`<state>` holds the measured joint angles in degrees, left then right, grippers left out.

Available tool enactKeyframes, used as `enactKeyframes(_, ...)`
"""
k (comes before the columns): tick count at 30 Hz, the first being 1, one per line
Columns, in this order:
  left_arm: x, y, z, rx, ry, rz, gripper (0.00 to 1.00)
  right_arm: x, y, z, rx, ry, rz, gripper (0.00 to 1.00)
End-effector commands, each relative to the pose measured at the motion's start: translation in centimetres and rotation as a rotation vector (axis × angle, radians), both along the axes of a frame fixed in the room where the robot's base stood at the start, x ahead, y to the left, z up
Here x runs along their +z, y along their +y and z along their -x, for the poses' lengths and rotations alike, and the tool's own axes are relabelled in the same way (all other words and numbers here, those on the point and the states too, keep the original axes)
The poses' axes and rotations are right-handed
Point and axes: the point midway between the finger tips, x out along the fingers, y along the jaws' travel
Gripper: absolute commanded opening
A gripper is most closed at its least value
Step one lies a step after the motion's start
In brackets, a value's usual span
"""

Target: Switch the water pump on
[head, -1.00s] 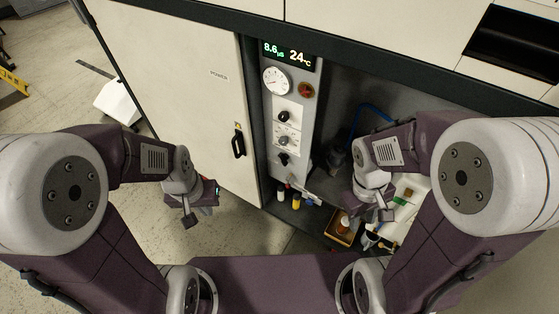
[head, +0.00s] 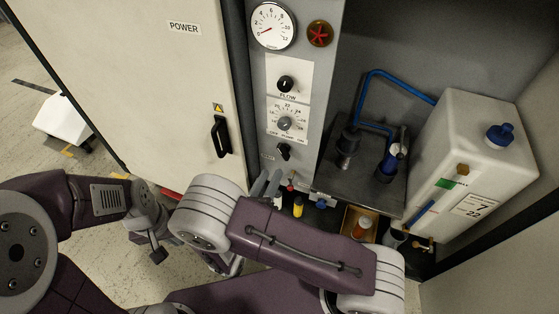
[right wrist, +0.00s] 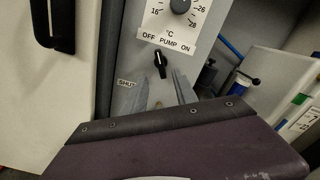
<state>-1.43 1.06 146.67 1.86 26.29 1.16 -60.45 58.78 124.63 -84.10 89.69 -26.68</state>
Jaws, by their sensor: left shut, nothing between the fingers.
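The black pump switch (right wrist: 161,62) sits below the "OFF PUMP ON" label (right wrist: 168,42) in the right wrist view, its handle leaning slightly toward OFF. The switch also shows low on the grey control panel in the head view (head: 283,151). My right gripper (right wrist: 163,92) is open, with its two grey fingers apart just below the switch; no contact is visible. Its fingers also show below the panel in the head view (head: 268,184). My left gripper (head: 157,255) is shut and empty at the lower left, away from the panel.
The panel carries a gauge (head: 272,25), a red knob (head: 319,33), a flow knob (head: 286,84) and a temperature dial (head: 285,124). A cabinet door with a black handle (head: 221,136) stands left. A white tank (head: 478,140) and a blue hose (head: 390,79) are right.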

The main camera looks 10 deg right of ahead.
Motion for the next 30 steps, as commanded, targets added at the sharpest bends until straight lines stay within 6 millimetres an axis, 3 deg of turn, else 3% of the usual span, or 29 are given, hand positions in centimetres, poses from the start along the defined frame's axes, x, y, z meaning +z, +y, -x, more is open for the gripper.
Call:
enactKeyframes(12,-2.0,0.0,0.0,0.0,0.001,0.0,0.0,-0.1,-4.6,-6.2,-0.006,-0.001,-0.002,0.35)
enactKeyframes(23,-2.1,0.0,0.0,0.0,0.001,0.0,0.0,0.0,-5.1,-7.0,-0.003,0.0,-0.001,0.35)
enactKeyframes(27,-2.1,0.0,0.0,0.0,0.001,0.0,0.0,0.0,-5.1,-7.0,-0.003,0.0,-0.001,0.0)
enactKeyframes(30,-2.1,0.0,0.0,0.0,0.001,0.0,0.0,0.0,-5.1,-7.0,-0.003,0.0,-0.001,0.0)
